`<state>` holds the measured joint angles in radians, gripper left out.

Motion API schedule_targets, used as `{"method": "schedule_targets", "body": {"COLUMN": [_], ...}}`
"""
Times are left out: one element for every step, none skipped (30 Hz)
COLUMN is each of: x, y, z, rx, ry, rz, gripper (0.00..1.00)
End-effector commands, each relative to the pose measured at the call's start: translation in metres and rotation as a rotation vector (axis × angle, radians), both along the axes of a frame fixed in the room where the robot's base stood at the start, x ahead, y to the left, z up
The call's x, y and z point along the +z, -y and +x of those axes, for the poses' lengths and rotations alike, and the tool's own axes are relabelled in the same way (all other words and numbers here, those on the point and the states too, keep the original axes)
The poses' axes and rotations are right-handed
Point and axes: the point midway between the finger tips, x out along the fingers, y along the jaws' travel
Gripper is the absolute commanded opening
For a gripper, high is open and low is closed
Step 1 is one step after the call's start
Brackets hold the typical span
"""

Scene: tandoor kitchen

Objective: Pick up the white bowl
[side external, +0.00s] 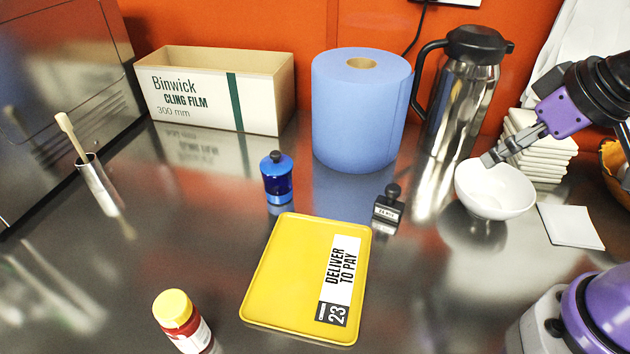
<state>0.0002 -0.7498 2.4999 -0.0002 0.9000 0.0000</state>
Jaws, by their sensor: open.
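The white bowl (497,196) stands upright on the steel counter at the right of the side external view. It looks empty inside. My gripper (492,158) reaches in from the upper right, with its fingertips at the bowl's far left rim. The gripper is open. One finger shows clearly in front; the other is mostly hidden behind it. I cannot tell whether the fingertips touch the rim.
A steel flask (461,100) stands close behind the bowl. A black-handled stamp (388,208) and a yellow tray (285,275) are left.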

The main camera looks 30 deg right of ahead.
Motion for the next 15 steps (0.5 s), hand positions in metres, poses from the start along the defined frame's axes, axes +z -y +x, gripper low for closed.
{"method": "schedule_targets", "body": {"x": [0.0, 0.0, 0.0, 0.0, 0.0, -0.001, -0.002, -0.003, -0.005, -0.007, -0.009, -0.013, -0.016, -0.02, -0.025], "y": [0.001, 0.002, 0.005, 0.008, 0.012, 0.02, 0.027, 0.035, 0.049, 0.059, 0.071, 0.087, 0.1, 0.112, 0.127], "z": [0.001, 0.002, 0.004, 0.006, 0.008, 0.013, 0.016, 0.02, 0.025, 0.028, 0.03, 0.032, 0.032, 0.031, 0.029], "rx": [-0.004, -0.009, -0.021, -0.032, -0.048, -0.073, -0.093, -0.117, -0.148, -0.169, -0.192, -0.218, -0.239, -0.257, -0.277], "ry": [-0.004, -0.01, -0.025, -0.041, -0.061, -0.093, -0.121, -0.151, -0.191, -0.22, -0.249, -0.283, -0.305, -0.326, -0.349], "rz": [0.001, 0.002, 0.006, 0.01, 0.017, 0.029, 0.042, 0.058, 0.082, 0.104, 0.127, 0.161, 0.186, 0.211, 0.245], "gripper": [0.46, 0.46, 0.46, 0.46, 0.46, 0.46, 0.46, 0.46, 0.46, 0.46, 0.46, 0.46, 0.46, 0.46, 0.46]}}
